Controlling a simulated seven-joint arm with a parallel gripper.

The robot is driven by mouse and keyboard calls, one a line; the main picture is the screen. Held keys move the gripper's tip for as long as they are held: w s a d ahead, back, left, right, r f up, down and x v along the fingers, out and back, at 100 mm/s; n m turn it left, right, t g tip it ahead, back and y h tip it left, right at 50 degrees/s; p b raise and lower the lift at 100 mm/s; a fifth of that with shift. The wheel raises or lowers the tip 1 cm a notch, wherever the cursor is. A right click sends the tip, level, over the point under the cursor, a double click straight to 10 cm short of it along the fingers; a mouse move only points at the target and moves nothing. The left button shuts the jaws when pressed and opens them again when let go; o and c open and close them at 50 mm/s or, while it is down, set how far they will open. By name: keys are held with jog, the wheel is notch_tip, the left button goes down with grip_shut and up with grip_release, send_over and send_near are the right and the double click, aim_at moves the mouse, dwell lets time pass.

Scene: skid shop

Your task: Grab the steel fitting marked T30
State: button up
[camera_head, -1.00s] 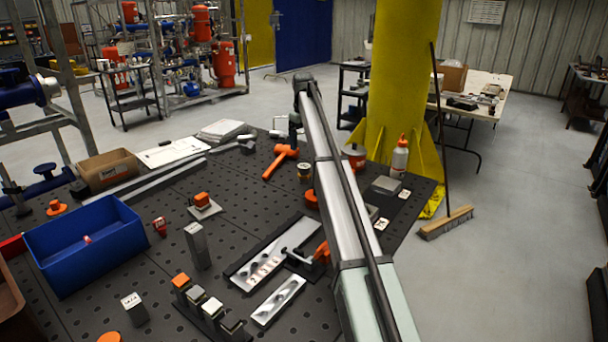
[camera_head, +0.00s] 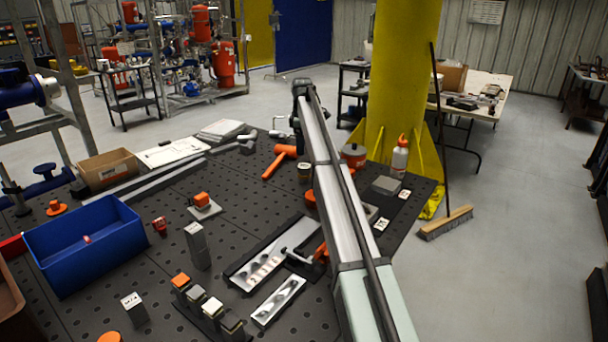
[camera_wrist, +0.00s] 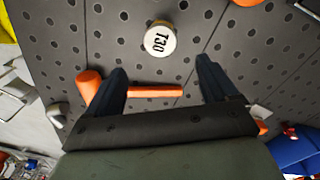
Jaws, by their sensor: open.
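The steel fitting marked T30 (camera_wrist: 160,40) stands on the dark perforated table in the wrist view. Its round pale top carries the black T30 mark, and its side is brass-coloured. In the head view a small round fitting beside the orange mallet (camera_head: 280,160) looks like the same one (camera_head: 304,173); its mark is too small to read there. My gripper (camera_wrist: 161,64) is open and empty. In the wrist view the fitting appears beyond the fingertips, roughly centred across the gap, and apart from them. My fingers cannot be made out clearly in the head view.
The mallet handle (camera_wrist: 155,91) shows between my fingers in the wrist view. An orange part (camera_wrist: 248,2) lies at that view's top edge. A blue bin (camera_head: 85,245), metal blocks and a slotted tray (camera_head: 240,275) occupy the table's nearer side. A yellow column (camera_head: 400,80) stands behind.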

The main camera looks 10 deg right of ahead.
aim_at(303, 166)
notch_tip(303, 166, down, 6)
jog(key=shift+f, duration=0.1)
jog(key=shift+d+f, duration=0.2)
jog(key=shift+f, duration=2.5)
jog(key=shift+c, duration=0.2)
jog(key=c, duration=1.2)
